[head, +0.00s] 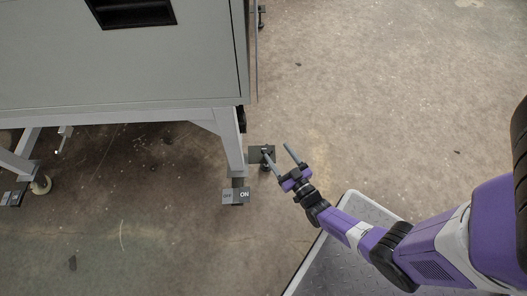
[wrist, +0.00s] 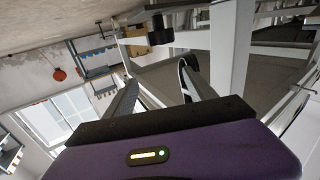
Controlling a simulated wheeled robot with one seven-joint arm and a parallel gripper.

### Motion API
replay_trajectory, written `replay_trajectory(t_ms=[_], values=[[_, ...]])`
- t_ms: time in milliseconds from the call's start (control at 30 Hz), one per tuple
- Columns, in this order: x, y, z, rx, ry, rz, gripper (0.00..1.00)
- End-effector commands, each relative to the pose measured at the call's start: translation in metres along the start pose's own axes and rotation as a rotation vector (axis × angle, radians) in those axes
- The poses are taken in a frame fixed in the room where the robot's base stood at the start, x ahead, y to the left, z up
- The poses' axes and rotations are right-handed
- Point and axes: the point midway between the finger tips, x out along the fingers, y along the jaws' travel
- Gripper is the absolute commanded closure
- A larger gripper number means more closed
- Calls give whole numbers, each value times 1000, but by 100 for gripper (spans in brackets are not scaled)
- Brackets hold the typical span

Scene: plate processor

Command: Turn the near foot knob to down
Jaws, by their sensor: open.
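The near foot knob (head: 266,166) is a small dark part under a dark bracket plate (head: 256,151) on the right side of the machine's near right leg (head: 231,145). In the wrist view a dark round part that looks like the knob (wrist: 157,28) stands beyond my fingertips, beside the pale leg (wrist: 230,45). My gripper (head: 278,150) is open, its fingers spread, with nothing between them. In the head view its left finger overlaps the bracket and partly hides the knob. I cannot tell whether they touch. The wrist view also shows my open gripper (wrist: 158,72).
The grey machine cabinet (head: 110,65) stands above on legs. Another foot (head: 41,185) with a sign is at far left.

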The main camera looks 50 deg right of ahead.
Motion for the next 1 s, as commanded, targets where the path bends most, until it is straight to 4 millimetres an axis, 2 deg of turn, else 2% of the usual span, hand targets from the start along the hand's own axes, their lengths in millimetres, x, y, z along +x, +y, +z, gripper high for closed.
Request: replay_trajectory(t_ms=[33, 200, 367, 800, 1000], values=[[6, -5, 24, 13, 1, 18, 36], [15, -14, 45, 36, 4, 52, 36], [23, -16, 49, 42, 6, 60, 36], [84, -12, 50, 42, 6, 59, 36], [94, -11, 48, 41, 4, 59, 36]])
